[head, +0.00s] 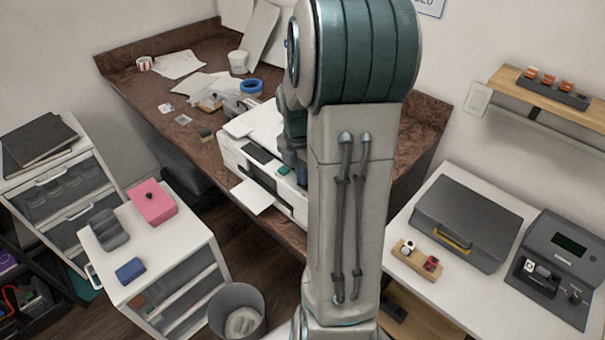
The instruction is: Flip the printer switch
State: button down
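The white printer (232,153) stands on the brown desk, partly hidden behind my arm. Its front panel has a dark screen and a small green part (283,169), and a white tray (251,196) sticks out at the front. I cannot make out a switch; it may be behind my arm. A dark far section of my arm reaches down beside the printer's right part. My gripper's fingers are hidden behind the arm, so I cannot see whether they touch the printer.
The brown desk (128,80) holds papers, a blue tape roll (251,86) and a white cup (238,62). A white drawer unit (185,240) and a grey bin (237,308) stand in front. A white table (408,281) with a grey case (468,222) is at right.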

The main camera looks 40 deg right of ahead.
jog(key=shift+s+a+f, duration=0.1)
jog(key=shift+s+f, duration=0.55)
jog(key=shift+w+r+p, duration=0.1)
jog(key=shift+r+p, duration=0.4)
jog(key=shift+p, duration=0.05)
notch_tip(320, 180, up, 14)
jog(key=w+p, duration=0.1)
jog(key=w, duration=0.1)
jog(key=s+a+f+m+t+b, duration=0.1)
jog(key=s+a+m+t, duration=0.1)
jog(key=s+a+m, duration=0.4)
jog(key=s+a+f+m+t+b, duration=0.1)
jog(key=s+a+m, duration=0.4)
jog(key=a+m, duration=0.7)
jog(key=shift+s+a+f+m+t, duration=0.15)
jog(key=shift+s+a+m+t, duration=0.2)
jog(key=shift+m+t, duration=0.6)
